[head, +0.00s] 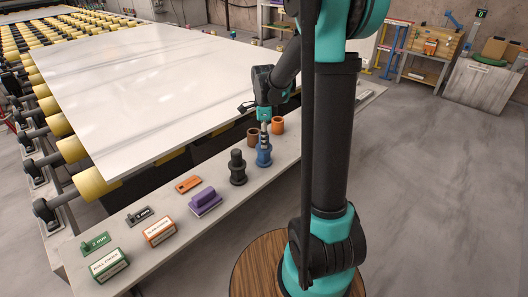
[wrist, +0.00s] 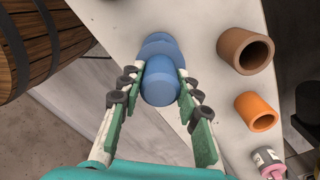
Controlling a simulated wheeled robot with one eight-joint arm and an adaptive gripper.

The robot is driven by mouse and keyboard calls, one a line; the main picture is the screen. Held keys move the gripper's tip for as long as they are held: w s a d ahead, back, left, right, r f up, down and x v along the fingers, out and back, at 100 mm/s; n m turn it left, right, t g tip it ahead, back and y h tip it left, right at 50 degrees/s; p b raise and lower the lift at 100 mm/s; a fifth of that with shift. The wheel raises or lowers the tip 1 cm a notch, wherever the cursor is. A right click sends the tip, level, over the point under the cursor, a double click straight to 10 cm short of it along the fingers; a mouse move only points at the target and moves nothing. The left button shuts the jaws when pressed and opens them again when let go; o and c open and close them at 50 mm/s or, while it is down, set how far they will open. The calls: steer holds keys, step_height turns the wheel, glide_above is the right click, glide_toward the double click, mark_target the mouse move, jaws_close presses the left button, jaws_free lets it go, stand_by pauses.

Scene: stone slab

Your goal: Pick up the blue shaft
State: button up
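The blue shaft (head: 264,154) stands upright on the pale ledge, with a wider, stepped base. In the wrist view its rounded top (wrist: 160,86) lies between my two fingers, and its wider blue part shows beyond the fingertips. My gripper (head: 264,127) points down over the shaft in the head view. In the wrist view my gripper (wrist: 158,76) has a finger on each side of the shaft, very close to its sides. I cannot tell whether the fingers press on it or leave a small gap.
A black shaft (head: 237,168) stands just left of the blue one. A brown ring (head: 253,137) and an orange ring (head: 277,125) stand close behind. A purple block (head: 205,201) and small boxes lie nearer. The large white slab (head: 150,85) borders the ledge. A wooden barrel (wrist: 40,40) is beside it.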

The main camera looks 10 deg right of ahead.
jaws_close()
steer(key=shift+r, duration=0.1)
